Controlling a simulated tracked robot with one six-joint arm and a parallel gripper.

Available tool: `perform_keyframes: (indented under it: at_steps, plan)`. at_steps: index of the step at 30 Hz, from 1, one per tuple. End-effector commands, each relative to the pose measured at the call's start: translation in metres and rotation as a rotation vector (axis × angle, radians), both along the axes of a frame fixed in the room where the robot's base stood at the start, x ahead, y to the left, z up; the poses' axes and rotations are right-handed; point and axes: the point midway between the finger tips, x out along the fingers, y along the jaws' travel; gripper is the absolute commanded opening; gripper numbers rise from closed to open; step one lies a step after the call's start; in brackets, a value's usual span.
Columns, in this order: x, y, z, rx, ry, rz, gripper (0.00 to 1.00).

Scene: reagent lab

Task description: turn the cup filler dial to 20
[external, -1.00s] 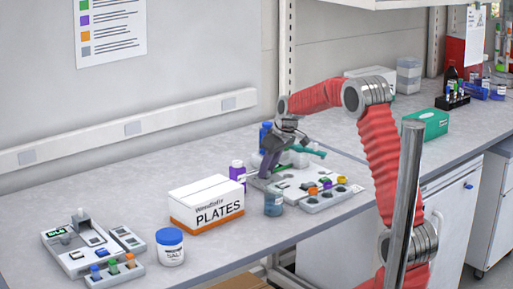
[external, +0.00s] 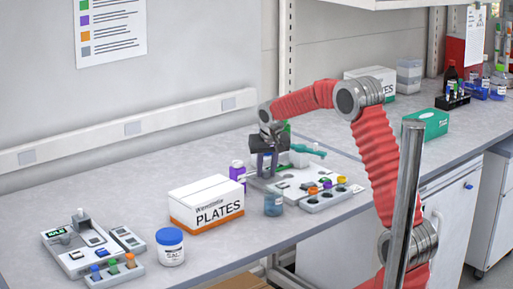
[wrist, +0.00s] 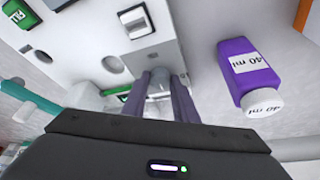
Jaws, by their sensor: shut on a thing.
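The cup filler stands on the bench in the external view, a pale grey panel (external: 296,184) with recesses and a raised back part. My gripper (external: 267,172) points down at its left end. In the wrist view my gripper's two fingers (wrist: 160,82) are closed around a small grey round knob, which appears to be the dial (wrist: 160,88). The fingers cover its sides, and I cannot read its setting. A display with a green edge (wrist: 118,90) sits beside the knob, mostly turned away, and its number cannot be read.
A purple 40 ml bottle (wrist: 246,66) stands close beside the panel; it also shows in the external view (external: 237,171). A blue-grey jar (external: 273,205) and a PLATES box (external: 207,203) are near. A second panel (external: 75,253) and a blue-lidded jar (external: 170,249) stand at left.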

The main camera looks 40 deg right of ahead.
Motion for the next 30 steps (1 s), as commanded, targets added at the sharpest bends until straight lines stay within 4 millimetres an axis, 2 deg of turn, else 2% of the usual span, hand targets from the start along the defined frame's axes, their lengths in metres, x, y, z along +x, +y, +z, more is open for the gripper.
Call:
perform_keyframes:
  at_steps: [15, 30]
  plan:
    - [0.0021, 0.0029, 0.0006, 0.001, -0.002, -0.278, 0.04]
    - [0.0024, 0.0031, 0.0010, 0.002, -0.002, -0.322, 0.04]
